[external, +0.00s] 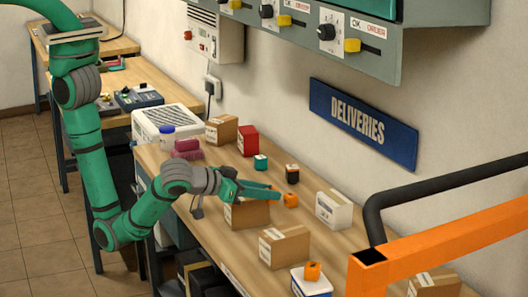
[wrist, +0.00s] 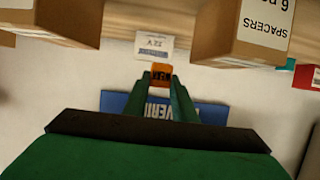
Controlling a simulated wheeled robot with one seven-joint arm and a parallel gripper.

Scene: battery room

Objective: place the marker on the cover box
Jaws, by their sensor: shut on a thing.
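My gripper (external: 278,196) is shut on a small orange block, which I take for the marker (external: 291,201), held at its fingertips above the long workbench. In the wrist view the orange block (wrist: 160,74) sits between the two green fingertips (wrist: 161,82), with dark lettering on its face. I cannot tell for certain which box is the cover box. A white and blue box (external: 311,286) at the front of the bench has another orange piece (external: 313,270) on top. A white box (external: 333,210) stands right of my gripper; its label reads 12 V in the wrist view (wrist: 154,46).
Cardboard boxes stand beside my gripper (external: 247,213) and nearer the camera (external: 285,246); one reads SPACERS in the wrist view (wrist: 240,35). A red box (external: 248,140), teal item (external: 261,162) and black-orange item (external: 292,174) stand behind. An orange frame (external: 440,246) crosses the right foreground.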

